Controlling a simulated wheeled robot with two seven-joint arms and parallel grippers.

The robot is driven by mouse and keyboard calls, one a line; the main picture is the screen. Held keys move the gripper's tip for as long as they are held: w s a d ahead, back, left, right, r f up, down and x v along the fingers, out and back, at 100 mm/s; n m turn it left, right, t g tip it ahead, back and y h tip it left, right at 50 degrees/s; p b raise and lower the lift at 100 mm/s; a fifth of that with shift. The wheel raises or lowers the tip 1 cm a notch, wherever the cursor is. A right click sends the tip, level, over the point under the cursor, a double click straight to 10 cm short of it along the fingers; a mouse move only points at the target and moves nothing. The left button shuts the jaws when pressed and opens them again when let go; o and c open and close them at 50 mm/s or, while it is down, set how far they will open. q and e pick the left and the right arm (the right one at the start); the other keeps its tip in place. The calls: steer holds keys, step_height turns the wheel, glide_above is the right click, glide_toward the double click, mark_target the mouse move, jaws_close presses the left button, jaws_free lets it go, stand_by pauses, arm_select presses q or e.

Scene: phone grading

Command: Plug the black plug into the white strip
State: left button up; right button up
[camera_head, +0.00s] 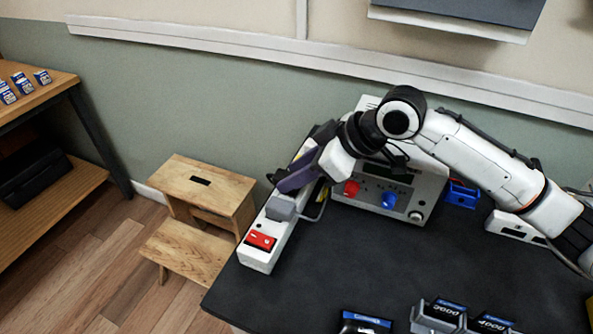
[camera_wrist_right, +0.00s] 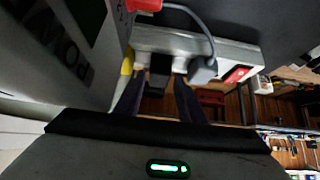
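The white strip (camera_head: 256,258) lies along the left edge of the dark table, with a red switch (camera_head: 260,241) at its near end. A grey plug (camera_head: 281,207) with a cable sits in it; it also shows in the right wrist view (camera_wrist_right: 203,71). My right gripper (camera_head: 292,179) is over the strip's middle, beyond the grey plug. In the right wrist view its two fingers (camera_wrist_right: 158,95) stand apart, on either side of a dark block that looks like the black plug (camera_wrist_right: 160,72), against the strip. Its contact face is hidden. My left gripper is out of view.
A white power unit (camera_head: 428,196) with red and blue terminals stands right of the strip, close to my right arm. A blue bin (camera_head: 461,194) is beside it. Phones in holders (camera_head: 438,315) are at the front. A wooden step stool (camera_head: 205,183) stands left of the table.

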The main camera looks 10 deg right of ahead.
steer(key=shift+s+d+f, duration=0.1)
steer(key=shift+s+f, duration=0.15)
steer(key=shift+f, duration=0.4)
steer(key=w+v, duration=0.1)
steer(key=v, duration=1)
steer(key=shift+r+p, duration=0.35)
steer(key=shift+r, duration=0.1)
